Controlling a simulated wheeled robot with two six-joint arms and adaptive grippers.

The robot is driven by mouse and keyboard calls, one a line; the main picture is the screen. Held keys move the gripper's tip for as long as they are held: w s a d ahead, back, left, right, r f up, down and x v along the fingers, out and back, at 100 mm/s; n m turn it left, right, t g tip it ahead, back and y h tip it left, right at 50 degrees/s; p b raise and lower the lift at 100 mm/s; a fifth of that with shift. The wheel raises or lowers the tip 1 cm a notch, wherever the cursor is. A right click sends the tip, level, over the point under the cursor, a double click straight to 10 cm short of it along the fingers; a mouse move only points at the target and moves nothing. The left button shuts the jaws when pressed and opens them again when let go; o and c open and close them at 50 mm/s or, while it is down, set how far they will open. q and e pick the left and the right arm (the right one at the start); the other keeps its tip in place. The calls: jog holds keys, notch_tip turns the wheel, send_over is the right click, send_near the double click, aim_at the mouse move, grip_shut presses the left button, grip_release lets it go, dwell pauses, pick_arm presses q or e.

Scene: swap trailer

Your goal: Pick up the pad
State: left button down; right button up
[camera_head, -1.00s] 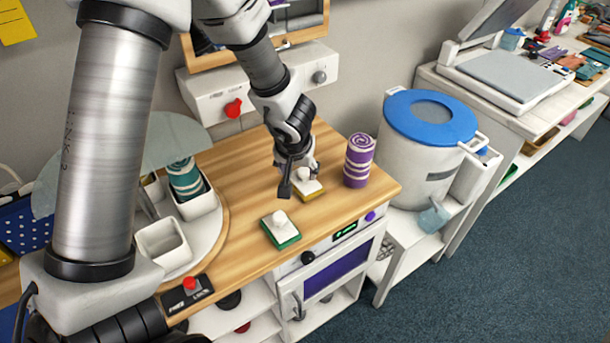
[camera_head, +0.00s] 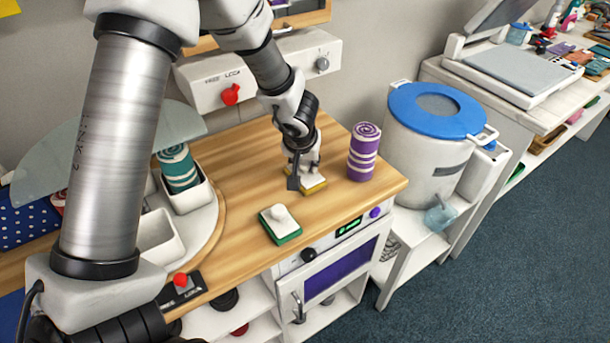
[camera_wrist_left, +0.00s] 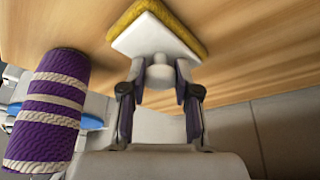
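A yellow pad (camera_head: 315,187) with a white top and white knob lies on the wooden counter (camera_head: 250,170). In the left wrist view the yellow pad (camera_wrist_left: 190,35) and its round knob (camera_wrist_left: 160,73) show up close. My left gripper (camera_head: 303,176) is down at this pad. Its fingers (camera_wrist_left: 159,85) stand open on either side of the knob, with a small gap showing at each side. A green pad (camera_head: 281,225) with a white top and knob lies nearer the counter's front edge. My right gripper is not in view.
A purple-and-white striped roll (camera_head: 363,152) stands just right of the yellow pad. A round tray (camera_head: 207,228) with white bins, one holding a teal roll (camera_head: 178,168), is on the left. A blue-lidded bucket (camera_head: 437,112) stands right of the counter.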

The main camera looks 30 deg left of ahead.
aim_at(305, 162)
pick_arm(q)
notch_tip(305, 162, up, 10)
jog(key=p, duration=0.8)
jog(key=shift+w+a+f, duration=0.1)
jog(key=c, duration=1.5)
grip_release()
jog(key=shift+c, duration=0.2)
jog(key=c, duration=0.3)
